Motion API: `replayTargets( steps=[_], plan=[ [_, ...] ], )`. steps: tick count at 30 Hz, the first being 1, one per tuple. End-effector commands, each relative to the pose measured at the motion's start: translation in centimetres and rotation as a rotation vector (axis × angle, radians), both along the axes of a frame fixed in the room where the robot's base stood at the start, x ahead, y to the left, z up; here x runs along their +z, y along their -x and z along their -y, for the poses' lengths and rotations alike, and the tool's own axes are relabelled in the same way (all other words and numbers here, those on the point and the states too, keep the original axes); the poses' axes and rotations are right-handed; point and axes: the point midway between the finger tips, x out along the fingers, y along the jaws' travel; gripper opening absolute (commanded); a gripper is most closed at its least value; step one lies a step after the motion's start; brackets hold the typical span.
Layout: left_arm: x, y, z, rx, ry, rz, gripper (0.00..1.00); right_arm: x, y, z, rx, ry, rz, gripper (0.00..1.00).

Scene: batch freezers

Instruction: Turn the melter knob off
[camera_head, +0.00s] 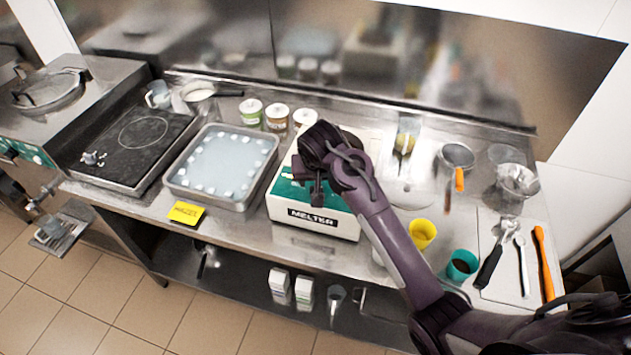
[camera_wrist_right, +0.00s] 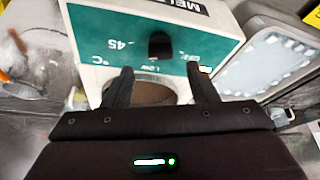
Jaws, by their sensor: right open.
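The melter (camera_head: 318,224) is a white box with a green top panel, standing on the steel counter in the head view. Its black knob (camera_wrist_right: 160,45) shows on the green panel (camera_wrist_right: 104,42) in the right wrist view, near "45" and "LOW" markings. Which setting the knob points to I cannot tell. My right gripper (camera_head: 314,192) is over the melter, hiding much of the panel and the knob in the head view. In the right wrist view its fingers (camera_wrist_right: 159,74) are open and empty, with the knob just beyond their tips. My left gripper is not in view.
A tray of pale blue liquid (camera_head: 181,185) and a black cooktop (camera_head: 83,176) are left of the melter. Several tubs (camera_head: 276,118) stand behind it. Yellow (camera_head: 422,233) and teal (camera_head: 462,266) cups are to the right, near my arm. A yellow note (camera_head: 186,213) is at the front edge.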

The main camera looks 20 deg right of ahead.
Motion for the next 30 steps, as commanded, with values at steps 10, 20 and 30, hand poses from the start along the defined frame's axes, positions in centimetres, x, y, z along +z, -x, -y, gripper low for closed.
replayTargets(
  steps=[10,20,30],
  plan=[
    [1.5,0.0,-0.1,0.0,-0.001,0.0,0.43,-3.9,-1.7,0.5,0.001,0.002,0.001,0.53],
    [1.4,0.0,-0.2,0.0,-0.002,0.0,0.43,-4.4,-1.8,0.5,0.001,0.0,0.001,0.5],
    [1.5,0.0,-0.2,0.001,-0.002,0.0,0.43,-4.3,-1.8,0.4,0.001,0.0,0.001,0.08]
  ],
)
